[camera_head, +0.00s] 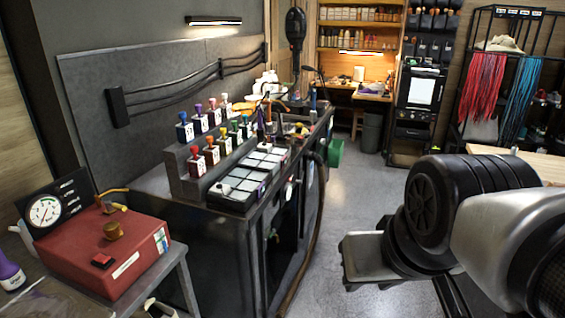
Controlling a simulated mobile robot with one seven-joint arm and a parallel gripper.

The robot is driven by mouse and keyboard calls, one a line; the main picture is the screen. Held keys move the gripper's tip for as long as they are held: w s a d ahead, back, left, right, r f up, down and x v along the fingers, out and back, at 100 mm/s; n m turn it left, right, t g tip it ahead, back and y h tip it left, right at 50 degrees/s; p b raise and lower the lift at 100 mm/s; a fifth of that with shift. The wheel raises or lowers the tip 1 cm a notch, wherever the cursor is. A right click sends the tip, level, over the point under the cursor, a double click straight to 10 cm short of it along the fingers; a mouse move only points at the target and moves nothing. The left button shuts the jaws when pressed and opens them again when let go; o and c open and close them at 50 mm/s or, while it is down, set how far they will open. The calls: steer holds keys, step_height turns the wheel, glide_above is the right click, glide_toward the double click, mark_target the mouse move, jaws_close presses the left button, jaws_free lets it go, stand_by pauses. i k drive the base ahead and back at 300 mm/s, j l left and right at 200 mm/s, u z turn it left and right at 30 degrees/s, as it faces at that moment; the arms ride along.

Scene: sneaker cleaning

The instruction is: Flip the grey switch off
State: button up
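I cannot make out a switch that is clearly grey. A red box (105,250) with a dial gauge (45,211) stands at the lower left. On its top are a small red button or switch (102,260), a brass-coloured knob (113,231) and a yellow-handled part (114,207). My arm shows at the lower right, well to the right of the red box and the workbench, over the floor. No gripper fingertips show, so the gripper's opening is hidden.
A dark workbench (190,245) runs along the wall, with several colour-topped bottles on a stepped rack (180,172) and a lidded tray (232,197). A green bin (335,153) hangs at its far end. Grey floor (345,205) is clear between bench and arm.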

mark_target(302, 172)
steer(key=i+l, duration=0.3)
steer(key=i, duration=0.2)
steer(key=i+l, duration=0.3)
steer(key=i, duration=0.2)
steer(key=i+l, duration=0.3)
steer(key=i, duration=0.2)
steer(key=i+l, duration=0.35)
steer(key=i, duration=0.15)
steer(key=i+l, duration=0.3)
steer(key=i, duration=0.2)
steer(key=i+l, duration=0.3)
steer(key=i, duration=0.2)
